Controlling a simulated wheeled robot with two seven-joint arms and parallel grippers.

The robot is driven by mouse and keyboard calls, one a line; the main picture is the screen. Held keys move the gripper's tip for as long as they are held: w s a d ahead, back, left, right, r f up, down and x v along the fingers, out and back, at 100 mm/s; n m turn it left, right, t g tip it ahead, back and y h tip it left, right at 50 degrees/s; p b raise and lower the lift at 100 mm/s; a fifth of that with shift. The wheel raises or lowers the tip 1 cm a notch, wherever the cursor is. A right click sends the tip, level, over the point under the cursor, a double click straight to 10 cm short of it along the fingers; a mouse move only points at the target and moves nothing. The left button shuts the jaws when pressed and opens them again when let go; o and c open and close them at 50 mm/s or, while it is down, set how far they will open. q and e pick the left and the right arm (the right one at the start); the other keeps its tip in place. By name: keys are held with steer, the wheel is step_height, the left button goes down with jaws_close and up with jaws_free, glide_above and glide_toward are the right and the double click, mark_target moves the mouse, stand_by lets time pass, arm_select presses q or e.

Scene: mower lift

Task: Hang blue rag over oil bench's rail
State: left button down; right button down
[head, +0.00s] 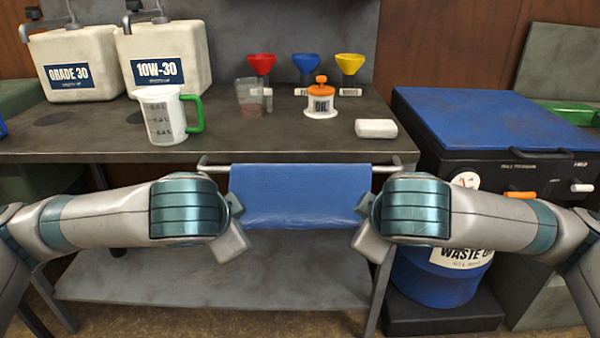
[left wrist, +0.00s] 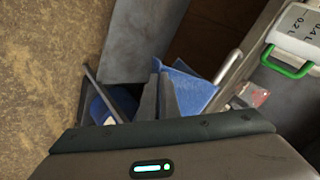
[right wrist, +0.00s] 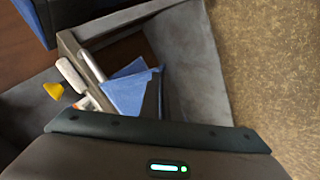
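The blue rag (head: 298,195) is spread wide at the bench's front rail (head: 215,168). Its top edge lies level with the rail and hides the middle of it; its front part hangs down below. My left gripper (head: 234,212) is at the rag's left edge. In the left wrist view its fingers (left wrist: 166,95) are close together with rag (left wrist: 195,88) between them. My right gripper (head: 364,212) is at the right edge, and its fingers (right wrist: 155,95) look shut on the rag (right wrist: 128,90) too.
A blue-topped cabinet (head: 480,115) and waste drum (head: 435,278) stand at right. A lower shelf (head: 200,280) is bare.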

steer(key=shift+d, duration=0.1)
arm_select(q)
steer(key=c, duration=1.8)
jaws_free()
arm_select(e)
steer(key=c, duration=1.8)
jaws_free()
arm_select(q)
steer(key=shift+o, duration=0.2)
arm_select(e)
steer(key=shift+o, duration=0.2)
arm_select(q)
steer(key=shift+s, duration=0.1)
arm_select(e)
steer(key=shift+s, duration=0.1)
